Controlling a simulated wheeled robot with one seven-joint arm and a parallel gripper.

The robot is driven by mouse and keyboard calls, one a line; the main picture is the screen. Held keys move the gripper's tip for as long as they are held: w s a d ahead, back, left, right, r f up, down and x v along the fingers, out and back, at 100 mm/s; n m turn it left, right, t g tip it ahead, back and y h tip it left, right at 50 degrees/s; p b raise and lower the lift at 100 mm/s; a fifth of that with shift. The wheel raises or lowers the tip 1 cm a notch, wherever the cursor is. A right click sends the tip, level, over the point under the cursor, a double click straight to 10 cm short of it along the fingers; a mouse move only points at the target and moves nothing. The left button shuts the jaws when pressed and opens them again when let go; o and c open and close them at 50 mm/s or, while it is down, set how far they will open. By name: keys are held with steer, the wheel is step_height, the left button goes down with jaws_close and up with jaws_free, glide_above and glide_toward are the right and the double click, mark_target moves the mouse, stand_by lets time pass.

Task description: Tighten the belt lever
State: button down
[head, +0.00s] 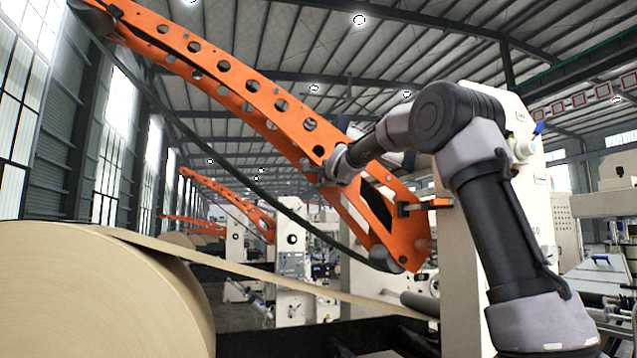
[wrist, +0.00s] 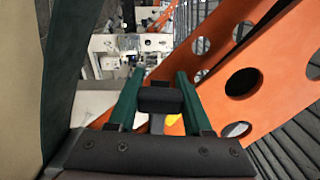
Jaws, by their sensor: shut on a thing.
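The belt lever shows in the wrist view as a dark grip (wrist: 160,100) on a short grey stem. My gripper (wrist: 158,82) is shut on it, with one green finger on each side. In the head view my gripper (head: 333,168) is at the lower middle of the orange perforated arm (head: 240,92), and the lever is mostly hidden there. The orange arm also shows in the wrist view (wrist: 270,62). The dark green belt (head: 255,185) runs below the orange arm. It also appears at the left in the wrist view (wrist: 68,75).
A large kraft paper roll (head: 95,295) fills the lower left of the head view, with a paper web (head: 300,283) running right from it. A cream machine column (head: 462,265) stands behind my arm. More orange arms (head: 235,200) and machines stand farther back.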

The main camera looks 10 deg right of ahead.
stand_by(0.3)
steer(key=shift+c, duration=1.6)
jaws_free()
